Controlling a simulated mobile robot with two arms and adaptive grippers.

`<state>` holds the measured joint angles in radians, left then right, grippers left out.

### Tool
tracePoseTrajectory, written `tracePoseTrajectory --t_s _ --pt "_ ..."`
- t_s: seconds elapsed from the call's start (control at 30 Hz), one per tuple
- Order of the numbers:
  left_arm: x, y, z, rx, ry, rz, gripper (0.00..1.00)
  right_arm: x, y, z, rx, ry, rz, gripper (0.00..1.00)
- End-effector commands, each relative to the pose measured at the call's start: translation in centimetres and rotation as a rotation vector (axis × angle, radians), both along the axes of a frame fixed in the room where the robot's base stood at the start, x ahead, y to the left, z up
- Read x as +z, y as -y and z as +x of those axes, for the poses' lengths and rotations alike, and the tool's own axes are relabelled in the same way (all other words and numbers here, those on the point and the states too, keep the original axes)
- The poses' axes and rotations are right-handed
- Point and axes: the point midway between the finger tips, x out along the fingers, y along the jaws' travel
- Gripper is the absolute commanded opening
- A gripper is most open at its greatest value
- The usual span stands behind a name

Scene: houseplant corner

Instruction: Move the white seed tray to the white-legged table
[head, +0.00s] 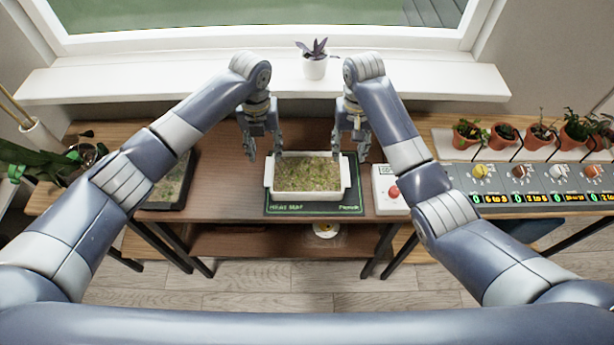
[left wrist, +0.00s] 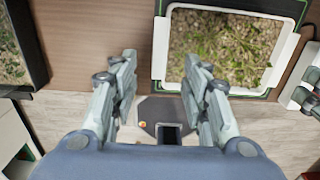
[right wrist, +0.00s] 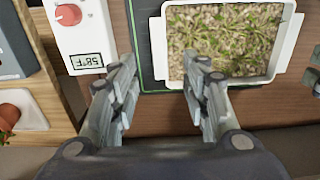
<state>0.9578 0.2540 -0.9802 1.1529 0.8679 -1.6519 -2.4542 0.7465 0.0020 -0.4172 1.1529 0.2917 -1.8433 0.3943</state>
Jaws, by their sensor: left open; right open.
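The white seed tray (head: 308,196), filled with green seedlings, sits upright on a dark green heat mat (head: 290,209) on the wooden table. My left gripper (head: 264,150) is open and empty near the tray's left end, apart from it. My right gripper (head: 350,148) is open and empty near its right end, also apart. The tray's rim shows beyond the fingers in the left wrist view (left wrist: 161,45) and the right wrist view (right wrist: 158,45). I cannot make out a white-legged table; the visible legs are dark.
A dark tray (head: 182,188) of soil lies left of the mat. A white box with a red knob (head: 394,192) stands close on the right. Several potted plants (head: 505,134) and a grey display panel (head: 535,184) are further right. A small white pot (head: 315,68) stands on the windowsill.

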Motion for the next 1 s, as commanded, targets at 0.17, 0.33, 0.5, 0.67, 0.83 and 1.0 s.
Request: tracePoseTrajectory --t_s 0.17,0.33,0.5,0.67,0.83,1.0 --pt "-3.4 0.1 -0.1 0.001 -0.004 0.001 0.42 -3.3 0.1 -0.1 -0.001 -0.005 -0.003 0.42" --pt "-6.3 0.0 -0.1 0.002 -0.003 0.001 0.42 -6.3 0.1 -0.1 -0.001 -0.004 -0.002 0.42" --pt "-8.3 0.0 0.0 0.002 -0.001 0.002 0.42 -8.3 0.0 -0.1 0.001 -0.002 -0.001 0.42" --pt "-9.1 0.0 0.0 0.001 0.001 0.001 0.42 -9.1 0.0 -0.1 0.001 -0.001 -0.001 0.42" --pt "-9.3 0.0 0.0 0.001 0.001 0.001 0.42 -9.3 0.0 -0.1 0.001 0.0 -0.001 0.42" --pt "-9.2 0.0 0.0 0.001 0.001 0.001 0.31 -9.2 0.0 -0.1 0.0 0.0 0.0 0.31"
